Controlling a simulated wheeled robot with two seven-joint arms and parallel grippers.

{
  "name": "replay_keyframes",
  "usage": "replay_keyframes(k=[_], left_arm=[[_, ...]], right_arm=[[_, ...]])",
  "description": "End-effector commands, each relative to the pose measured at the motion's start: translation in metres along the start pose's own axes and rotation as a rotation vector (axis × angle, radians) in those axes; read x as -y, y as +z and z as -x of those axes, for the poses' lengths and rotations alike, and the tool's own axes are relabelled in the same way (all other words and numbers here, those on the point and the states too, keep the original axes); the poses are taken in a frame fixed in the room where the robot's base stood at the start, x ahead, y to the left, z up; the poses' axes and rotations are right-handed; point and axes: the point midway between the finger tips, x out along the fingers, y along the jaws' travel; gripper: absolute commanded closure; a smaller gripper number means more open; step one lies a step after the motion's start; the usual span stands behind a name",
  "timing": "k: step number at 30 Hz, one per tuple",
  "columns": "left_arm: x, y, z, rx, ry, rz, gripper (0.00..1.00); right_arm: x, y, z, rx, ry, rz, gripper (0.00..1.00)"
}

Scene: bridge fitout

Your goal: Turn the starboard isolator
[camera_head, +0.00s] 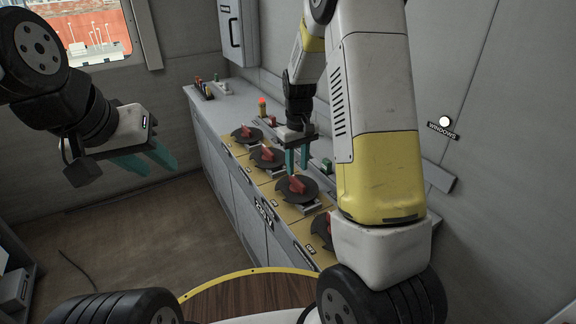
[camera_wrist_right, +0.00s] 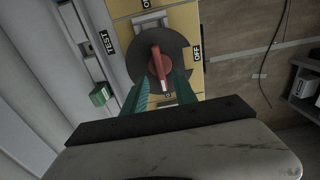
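Several rotary isolators, black discs with red handles, stand in a row on the yellow panel of the long grey cabinet. I cannot read which one is starboard. My right gripper (camera_head: 298,160) is over the row, just beside and above one isolator (camera_head: 297,187). In the right wrist view, its two teal fingers (camera_wrist_right: 158,84) are apart, one on each side of the near end of the red handle (camera_wrist_right: 158,66). I cannot tell whether they touch it. My left gripper (camera_head: 145,160) hangs open and empty over the floor, left of the cabinet.
Other isolators (camera_head: 267,156) and (camera_head: 246,134) stand further back, and one (camera_head: 322,229) nearer, partly behind my right arm. An orange-topped button (camera_head: 262,106) and a green block (camera_wrist_right: 100,95) sit along the panel.

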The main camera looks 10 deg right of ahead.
Motion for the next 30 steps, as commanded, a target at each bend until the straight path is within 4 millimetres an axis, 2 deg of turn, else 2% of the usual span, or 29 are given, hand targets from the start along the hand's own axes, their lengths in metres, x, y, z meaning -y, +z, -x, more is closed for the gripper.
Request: replay_keyframes(k=[3, 9, 20, 25, 30], left_arm=[[0.0, 0.0, 0.0, 0.0, 0.0, 0.0, 0.64], [0.0, 0.0, 0.0, 0.0, 0.0, 0.0, 0.64], [0.0, 0.0, 0.0, 0.0, 0.0, 0.0, 0.64], [0.0, 0.0, 0.0, 0.0, 0.0, 0.0, 0.64], [0.0, 0.0, 0.0, 0.0, 0.0, 0.0, 0.64]], right_arm=[[0.0, 0.001, -0.022, 0.003, 0.0, -0.001, 0.66], [0.0, 0.0, -0.045, 0.001, -0.001, -0.001, 0.66], [0.0, 0.0, -0.051, -0.001, -0.001, -0.001, 0.66], [0.0, 0.0, -0.05, -0.001, -0.001, -0.001, 1.0], [0.0, 0.0, -0.05, -0.001, 0.0, -0.001, 1.0]])
